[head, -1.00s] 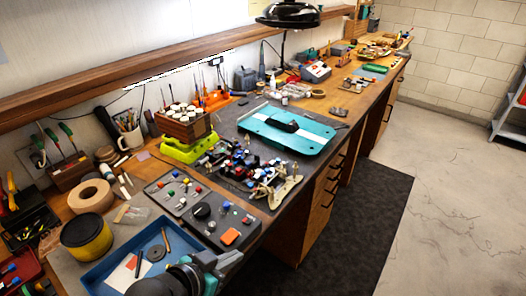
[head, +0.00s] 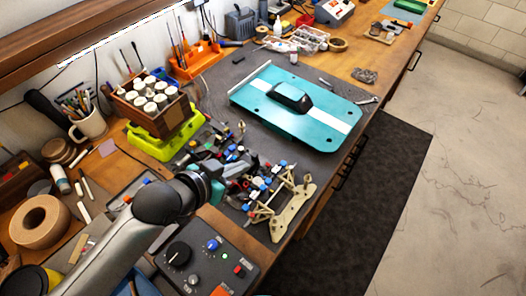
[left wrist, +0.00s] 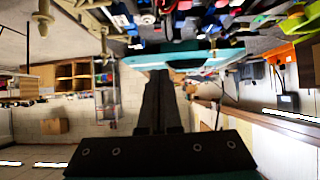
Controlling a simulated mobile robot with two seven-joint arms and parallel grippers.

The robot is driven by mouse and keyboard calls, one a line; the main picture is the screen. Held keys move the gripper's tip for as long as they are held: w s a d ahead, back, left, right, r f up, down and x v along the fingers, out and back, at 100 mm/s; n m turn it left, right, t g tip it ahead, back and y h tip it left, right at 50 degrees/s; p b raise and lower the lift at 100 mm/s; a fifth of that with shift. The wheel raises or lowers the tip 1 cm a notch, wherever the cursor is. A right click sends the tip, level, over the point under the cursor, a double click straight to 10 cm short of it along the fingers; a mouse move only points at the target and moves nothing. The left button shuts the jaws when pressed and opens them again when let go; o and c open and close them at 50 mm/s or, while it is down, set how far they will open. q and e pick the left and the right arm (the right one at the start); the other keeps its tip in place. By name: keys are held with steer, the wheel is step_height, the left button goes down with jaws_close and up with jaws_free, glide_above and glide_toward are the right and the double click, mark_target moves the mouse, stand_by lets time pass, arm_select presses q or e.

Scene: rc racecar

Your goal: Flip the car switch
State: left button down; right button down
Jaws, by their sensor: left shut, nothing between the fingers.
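The car chassis (head: 268,190), with cream end parts and small blue, red and white pieces, lies on the dark mat. Its teal body shell (head: 338,120), with a white stripe and black cockpit, lies separately behind it. My left gripper (head: 240,182) reaches over the chassis's left part, and its dark fingers are hard to separate from the chassis parts. In the left wrist view the two fingers (left wrist: 159,78) are together with nothing held, and chassis parts (left wrist: 200,20) show beyond them at the top. I cannot make out the car switch. My right gripper is out of view.
A control box (head: 205,262) with a black knob stands in front of the chassis. A wooden crate of white-capped jars (head: 150,105) sits on a lime-green stand (head: 165,140) to the left. An orange tool holder (head: 197,63) stands behind.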

arm_select(q)
steer(key=b, duration=0.1)
glide_above(269, 165)
steer(key=s+a, duration=0.2)
steer(key=s, duration=0.1)
steer(key=f, duration=0.5)
steer(key=shift+a, duration=0.2)
steer(key=f, duration=0.2)
steer(key=w+f+b, duration=0.1)
steer(key=shift+d, duration=0.3)
steer(key=shift+w+f, duration=0.1)
steer(key=shift+f, duration=0.5)
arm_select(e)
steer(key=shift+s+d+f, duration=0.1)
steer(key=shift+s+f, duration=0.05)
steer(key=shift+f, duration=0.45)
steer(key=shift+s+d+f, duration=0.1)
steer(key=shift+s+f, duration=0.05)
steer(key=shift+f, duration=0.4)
